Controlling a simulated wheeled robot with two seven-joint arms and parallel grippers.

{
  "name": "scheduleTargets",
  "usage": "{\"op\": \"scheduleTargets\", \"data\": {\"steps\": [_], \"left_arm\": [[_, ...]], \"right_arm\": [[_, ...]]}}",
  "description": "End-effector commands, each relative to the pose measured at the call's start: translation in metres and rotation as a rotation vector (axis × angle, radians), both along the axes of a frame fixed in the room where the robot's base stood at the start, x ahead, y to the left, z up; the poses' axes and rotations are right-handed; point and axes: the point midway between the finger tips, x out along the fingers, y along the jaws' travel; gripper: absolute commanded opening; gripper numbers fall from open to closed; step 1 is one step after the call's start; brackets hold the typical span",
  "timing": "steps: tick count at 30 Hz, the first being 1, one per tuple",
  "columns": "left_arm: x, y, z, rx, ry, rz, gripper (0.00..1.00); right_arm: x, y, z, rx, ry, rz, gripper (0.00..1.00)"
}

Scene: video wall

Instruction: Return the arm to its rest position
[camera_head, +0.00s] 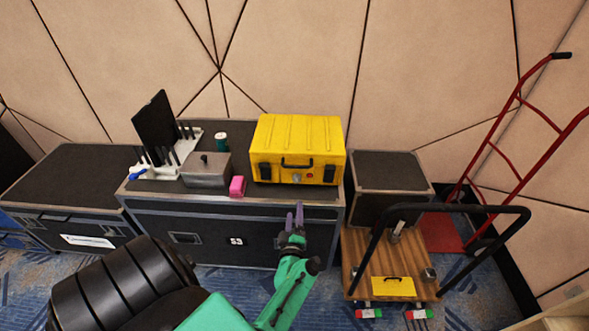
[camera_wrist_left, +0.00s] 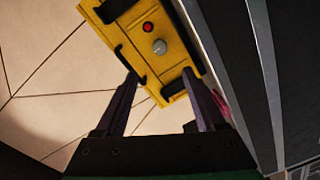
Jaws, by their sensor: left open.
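My left gripper (camera_head: 295,216) is in front of the large black flight case (camera_head: 215,235), below its top edge. Its two purple fingers are apart with nothing between them; they also show in the left wrist view (camera_wrist_left: 163,105). A yellow hard case (camera_head: 298,148) with a black handle stands on the flight case, beyond and above the fingertips. In the left wrist view the yellow case (camera_wrist_left: 150,45) appears tilted past the fingers, with a red button and a grey knob. My green and black left arm rises from the bottom of the head view. My right gripper is not in view.
A wooden platform cart (camera_head: 368,250) and a red hand truck (camera_head: 519,100) stand to the right. Carpet is clear between cart and arm.

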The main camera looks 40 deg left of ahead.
Motion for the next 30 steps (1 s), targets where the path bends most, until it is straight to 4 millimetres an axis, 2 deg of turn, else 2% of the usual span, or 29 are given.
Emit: {"op": "scheduleTargets", "data": {"steps": [16, 19, 20, 23, 25, 26, 27, 29, 30], "left_arm": [[-0.001, -0.002, 0.000, 0.000, 0.002, -0.003, 0.71], [0.000, -0.014, -0.016, 0.027, 0.063, -0.067, 0.71], [-0.001, -0.022, -0.027, 0.045, 0.106, -0.110, 0.71], [-0.014, -0.062, -0.085, 0.137, 0.331, -0.340, 0.71], [-0.042, -0.093, -0.137, 0.217, 0.530, -0.539, 0.71], [-0.058, -0.103, -0.159, 0.254, 0.616, -0.622, 0.71], [-0.082, -0.114, -0.186, 0.298, 0.728, -0.729, 0.71], [-0.126, -0.124, -0.223, 0.361, 0.892, -0.880, 0.71], [-0.157, -0.128, -0.245, 0.402, 1.001, -0.978, 0.71]], "right_arm": [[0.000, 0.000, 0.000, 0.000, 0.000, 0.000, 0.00], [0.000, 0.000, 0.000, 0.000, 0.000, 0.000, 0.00], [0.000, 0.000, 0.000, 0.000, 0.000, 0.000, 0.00], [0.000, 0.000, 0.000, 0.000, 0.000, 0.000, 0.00], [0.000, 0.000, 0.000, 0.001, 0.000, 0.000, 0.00], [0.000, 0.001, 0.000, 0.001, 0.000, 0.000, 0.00], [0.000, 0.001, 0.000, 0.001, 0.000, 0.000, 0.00], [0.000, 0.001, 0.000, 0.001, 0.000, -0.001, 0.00], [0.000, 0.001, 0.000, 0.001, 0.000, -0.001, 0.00]]}}
